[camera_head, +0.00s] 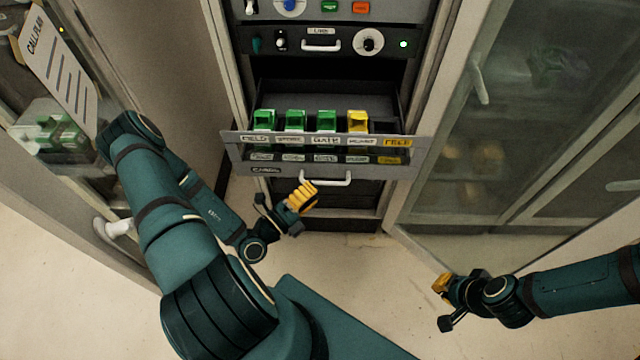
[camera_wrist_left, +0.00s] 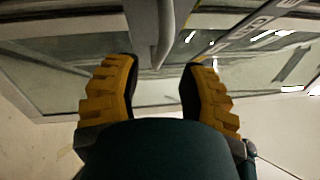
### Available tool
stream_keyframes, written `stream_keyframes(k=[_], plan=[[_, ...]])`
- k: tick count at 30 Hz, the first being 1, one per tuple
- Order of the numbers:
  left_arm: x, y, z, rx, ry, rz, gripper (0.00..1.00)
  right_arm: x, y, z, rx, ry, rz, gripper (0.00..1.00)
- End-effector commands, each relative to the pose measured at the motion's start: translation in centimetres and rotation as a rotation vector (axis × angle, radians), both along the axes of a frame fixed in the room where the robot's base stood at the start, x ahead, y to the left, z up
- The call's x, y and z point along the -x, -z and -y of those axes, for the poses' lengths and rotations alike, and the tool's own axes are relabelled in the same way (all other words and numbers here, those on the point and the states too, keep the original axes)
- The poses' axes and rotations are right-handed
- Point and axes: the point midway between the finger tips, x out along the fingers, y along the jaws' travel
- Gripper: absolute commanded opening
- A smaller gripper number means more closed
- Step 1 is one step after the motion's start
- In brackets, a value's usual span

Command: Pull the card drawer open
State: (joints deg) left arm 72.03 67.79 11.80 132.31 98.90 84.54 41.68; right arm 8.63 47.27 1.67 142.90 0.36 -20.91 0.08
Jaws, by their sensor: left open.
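My left gripper (camera_head: 303,196) is just below and in front of the handle. In the left wrist view my left gripper (camera_wrist_left: 160,70) has its yellow fingers spread, and the handle bar (camera_wrist_left: 165,35) reaches down between the fingertips with a gap on each side. My right gripper (camera_head: 443,297) is off to the right, away from the drawer; its opening is unclear.
A glass-door cabinet (camera_head: 520,120) stands on the right. Another cabinet (camera_head: 60,195) with a call plan sheet (camera_head: 55,60) is on the left. The floor (camera_head: 365,265) in front is clear.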

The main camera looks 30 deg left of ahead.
Motion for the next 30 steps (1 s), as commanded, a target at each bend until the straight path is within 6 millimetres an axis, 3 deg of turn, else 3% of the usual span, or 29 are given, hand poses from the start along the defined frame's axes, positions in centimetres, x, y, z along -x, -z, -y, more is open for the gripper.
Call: stream_keyframes(k=[3,9,26,30], plan=[[1.7,0.2,-0.4,0.001,-0.002,-0.001,0.41,0.0,0.0,0.0,0.000,0.000,0.000,0.00],[3.2,0.4,-0.7,0.001,0.001,0.001,0.41,0.0,0.0,0.0,0.000,0.000,0.000,0.00],[3.3,0.4,-0.7,0.001,0.003,0.001,0.41,0.0,0.0,0.0,0.000,0.000,0.000,0.00],[3.1,0.4,1.1,-0.034,0.087,0.009,0.41,0.0,0.3,0.0,0.000,0.000,-0.001,0.00]])
